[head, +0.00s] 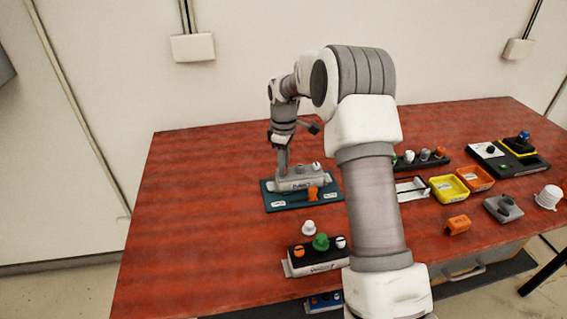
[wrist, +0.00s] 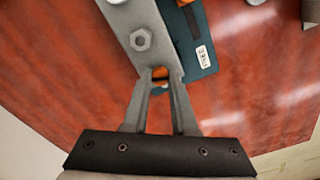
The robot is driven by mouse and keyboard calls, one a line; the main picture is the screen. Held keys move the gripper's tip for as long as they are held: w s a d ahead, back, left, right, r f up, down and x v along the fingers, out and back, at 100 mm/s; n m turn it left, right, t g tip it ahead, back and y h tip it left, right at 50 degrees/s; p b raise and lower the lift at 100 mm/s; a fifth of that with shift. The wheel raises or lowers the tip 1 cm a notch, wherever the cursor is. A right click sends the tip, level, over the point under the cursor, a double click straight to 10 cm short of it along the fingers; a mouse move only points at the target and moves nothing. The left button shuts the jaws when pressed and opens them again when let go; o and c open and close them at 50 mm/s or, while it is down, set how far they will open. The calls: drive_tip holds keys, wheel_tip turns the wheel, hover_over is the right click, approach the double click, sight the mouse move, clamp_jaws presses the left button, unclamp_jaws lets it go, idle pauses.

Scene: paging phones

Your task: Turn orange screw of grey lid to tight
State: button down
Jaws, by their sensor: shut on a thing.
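The grey lid (head: 303,184) is a long block in the middle of the table, on a dark teal mat (head: 279,206). In the wrist view the lid (wrist: 122,22) runs up from my fingertips, with a grey hexagonal screw (wrist: 141,40) on it. The orange screw (wrist: 160,73) is at the lid's near end, between the fingertips of my gripper (wrist: 160,82). My gripper is shut on it, and the fingers hide part of the screw. In the head view my gripper (head: 282,171) points down at the lid's left end, and the orange screw is hidden.
An orange part (head: 312,192) is on the mat in front of the lid. A base with several coloured knobs (head: 318,262) stands nearer. Yellow (head: 449,190) and orange (head: 475,181) trays lie to the right. The table's left side is clear.

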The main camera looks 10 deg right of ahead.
drive_tip(key=m+p, duration=0.1)
drive_tip(key=m, duration=1)
drive_tip(key=shift+p, duration=0.3)
drive_tip(key=shift+m, duration=1.8)
drive_tip(key=c, duration=0.7)
unclamp_jaws()
drive_tip(key=shift+r, duration=0.1)
